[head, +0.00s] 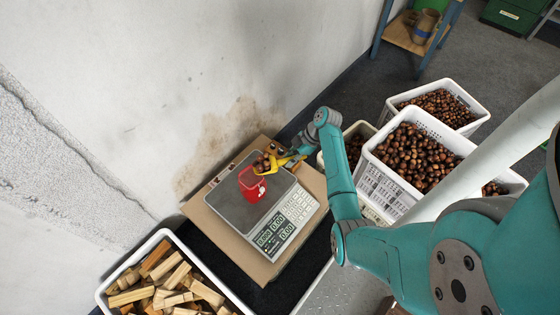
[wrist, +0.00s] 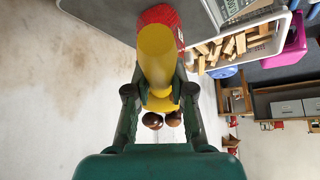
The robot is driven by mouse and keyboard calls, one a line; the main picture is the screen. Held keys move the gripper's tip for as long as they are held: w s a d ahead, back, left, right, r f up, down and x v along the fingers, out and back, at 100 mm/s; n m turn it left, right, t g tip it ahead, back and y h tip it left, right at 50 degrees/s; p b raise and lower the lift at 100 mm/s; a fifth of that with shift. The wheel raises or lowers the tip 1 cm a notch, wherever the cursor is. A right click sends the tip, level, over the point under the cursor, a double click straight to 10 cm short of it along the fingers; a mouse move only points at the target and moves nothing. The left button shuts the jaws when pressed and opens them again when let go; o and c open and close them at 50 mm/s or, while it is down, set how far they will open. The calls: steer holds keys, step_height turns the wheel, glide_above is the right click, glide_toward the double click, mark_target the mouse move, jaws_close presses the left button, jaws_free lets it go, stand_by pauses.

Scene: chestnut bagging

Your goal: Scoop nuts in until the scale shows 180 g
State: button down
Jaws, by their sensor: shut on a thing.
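My gripper (head: 297,152) is shut on the yellow scoop (head: 286,161). In the wrist view my gripper's fingers (wrist: 159,92) close on both sides of the scoop's yellow handle (wrist: 157,55). Brown chestnuts (head: 263,163) show at the scoop's end, just over the mouth of the red bag (head: 252,187). Two chestnuts (wrist: 152,120) also show beyond the handle in the wrist view. The bag stands upright on the grey plate of the scale (head: 232,207). How many nuts are inside it is hidden. The scale's green displays (head: 275,232) are lit, but their figures are too small to read surely.
White crates of chestnuts (head: 377,178) stand right of the scale, partly behind my arm. A white crate of wood blocks (head: 111,287) is at the lower left. The scale sits on a brown board (head: 207,219) close to the stained wall (head: 190,80).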

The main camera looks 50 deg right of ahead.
steer(key=shift+w+a, duration=0.2)
steer(key=shift+a, duration=0.1)
steer(key=shift+w+a+g+h, duration=0.2)
steer(key=shift+g+h, duration=0.25)
steer(key=shift+h, duration=0.15)
steer(key=shift+w+a+g+h, duration=0.1)
steer(key=shift+a+g+h, duration=0.1)
steer(key=shift+g+h, duration=0.35)
steer(key=shift+a+r+h, duration=0.1)
steer(key=shift+r+h, duration=0.25)
steer(key=shift+h, duration=0.1)
steer(key=r+g+h, duration=0.1)
steer(key=w+a+r+h, duration=0.1)
steer(key=w+a+r+g+h, duration=0.1)
steer(key=r, duration=0.1)
steer(key=shift+a+g, duration=0.25)
steer(key=shift+g, duration=0.05)
steer(key=shift+w+a+r+g+h, duration=0.3)
steer(key=shift+a+r+h, duration=0.15)
steer(key=shift+h, duration=0.1)
steer(key=shift+w+a+r+g+h, duration=0.2)
steer(key=shift+a+r+g+h, duration=0.15)
steer(key=shift+h, duration=0.2)
steer(key=shift+w+a+r+g+h, duration=0.4)
steer(key=shift+a+h, duration=0.15)
steer(key=shift+a, duration=0.05)
steer(key=shift+w+a+r+g+h, duration=0.35)
steer(key=shift+a+h, duration=0.2)
